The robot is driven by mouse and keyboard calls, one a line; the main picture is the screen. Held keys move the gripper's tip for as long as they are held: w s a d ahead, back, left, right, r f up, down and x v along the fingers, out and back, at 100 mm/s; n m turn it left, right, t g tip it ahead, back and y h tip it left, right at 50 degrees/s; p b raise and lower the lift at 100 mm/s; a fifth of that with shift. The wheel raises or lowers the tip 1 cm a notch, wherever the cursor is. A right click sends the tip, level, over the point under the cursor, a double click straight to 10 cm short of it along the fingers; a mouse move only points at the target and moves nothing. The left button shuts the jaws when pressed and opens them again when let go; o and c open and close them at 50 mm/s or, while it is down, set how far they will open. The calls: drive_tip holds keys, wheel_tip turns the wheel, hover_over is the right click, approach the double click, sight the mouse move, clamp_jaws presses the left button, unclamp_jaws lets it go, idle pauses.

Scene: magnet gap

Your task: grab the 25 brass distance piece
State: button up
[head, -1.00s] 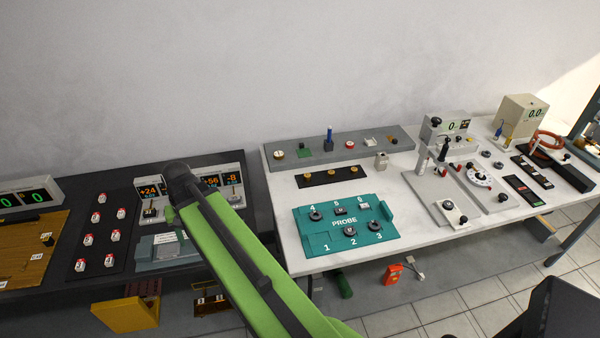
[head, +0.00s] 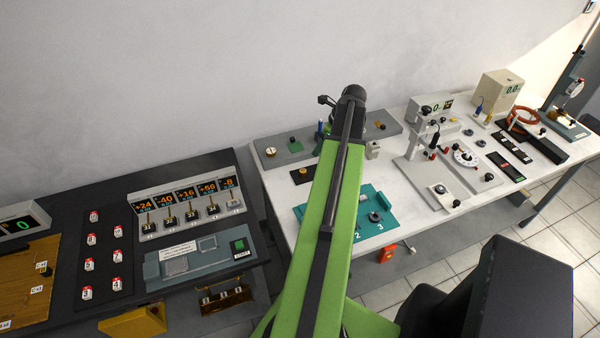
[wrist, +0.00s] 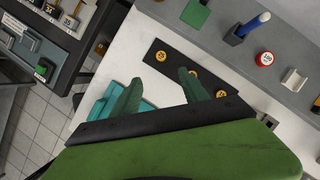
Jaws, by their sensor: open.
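A black strip (wrist: 172,68) holds three round brass pieces in a row, seen in the wrist view: a left one (wrist: 160,56), a middle one (wrist: 193,72) and a right one (wrist: 221,93). Each has a dark mark on top too small to read, so I cannot tell which is the 25. My gripper (wrist: 160,77) is open, its two green fingers apart over the strip's near side, with nothing between them. The right finger overlaps the strip near the middle piece. In the head view the left brass piece (head: 303,170) shows; my arm hides the others.
A grey shelf (head: 280,150) with small parts, including a blue-handled tool (wrist: 250,25) in a dark holder, stands behind the strip. The teal probe tray (head: 372,198) lies in front. A dark bench (head: 100,255) is to the left.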

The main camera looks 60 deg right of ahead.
drive_tip(key=b, duration=1)
hover_over(304, 171)
drive_tip(key=s, duration=0.2)
wheel_tip(304, 171, down, 11)
drive_tip(key=shift+s+r, duration=0.1)
drive_tip(key=shift+f, duration=0.2)
drive_tip(key=shift+w+r, duration=0.1)
drive_tip(key=shift+w, duration=0.1)
drive_tip(key=b+x, duration=0.5)
drive_tip(key=shift+s+d+f, duration=0.15)
drive_tip(key=shift+d+f, duration=0.05)
drive_tip(key=shift+f, duration=0.05)
drive_tip(key=shift+r, duration=0.2)
clamp_jaws()
